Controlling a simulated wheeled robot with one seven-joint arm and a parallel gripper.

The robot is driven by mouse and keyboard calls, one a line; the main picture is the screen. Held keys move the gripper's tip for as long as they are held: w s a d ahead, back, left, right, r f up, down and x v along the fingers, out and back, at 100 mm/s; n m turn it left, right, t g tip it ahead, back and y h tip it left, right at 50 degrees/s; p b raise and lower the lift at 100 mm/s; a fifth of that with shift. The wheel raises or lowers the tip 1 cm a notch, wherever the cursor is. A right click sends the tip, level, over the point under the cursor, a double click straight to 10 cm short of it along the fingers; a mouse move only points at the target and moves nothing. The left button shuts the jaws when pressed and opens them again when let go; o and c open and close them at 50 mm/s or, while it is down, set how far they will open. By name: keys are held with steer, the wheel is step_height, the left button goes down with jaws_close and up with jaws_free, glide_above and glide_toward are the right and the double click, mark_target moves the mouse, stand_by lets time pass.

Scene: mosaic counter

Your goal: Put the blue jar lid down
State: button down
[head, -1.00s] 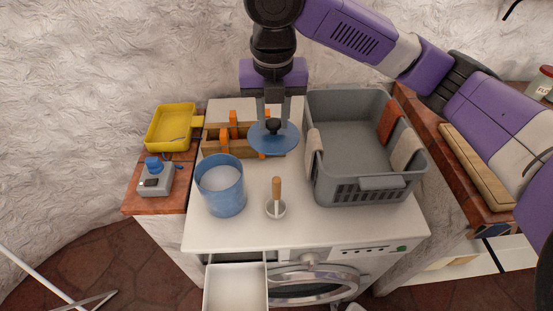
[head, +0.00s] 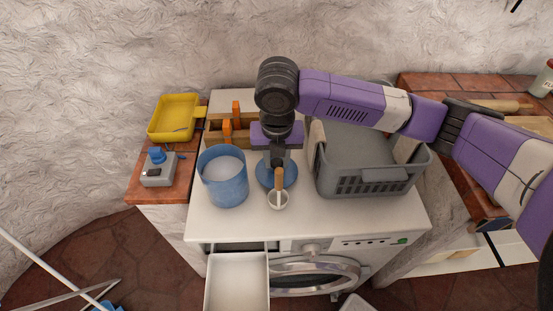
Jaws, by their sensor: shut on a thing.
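The blue jar lid (head: 290,175) is a round blue disc in the head view, low over the white washing machine top between the blue jar and the grey basket. My gripper (head: 278,165) points down and is shut on the lid's knob, which is largely hidden by the fingers. Whether the lid touches the white top I cannot tell. The open blue jar (head: 224,183), with pale contents, stands just left of the lid.
A grey basket (head: 372,183) with cloths on its rim stands right. A wooden box with orange-handled items (head: 214,136) stands behind the jar. A yellow tray (head: 175,118) and grey device (head: 158,172) are left. The drawer (head: 237,280) below is open. The white top's front is clear.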

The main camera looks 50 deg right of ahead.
steer(key=shift+f, duration=0.3)
steer(key=shift+f, duration=0.2)
steer(key=c, duration=1.1)
jaws_free()
steer(key=r, duration=0.4)
steer(key=s+a+r, duration=0.1)
steer(key=r, duration=0.7)
steer(key=shift+s+a+r, duration=0.15)
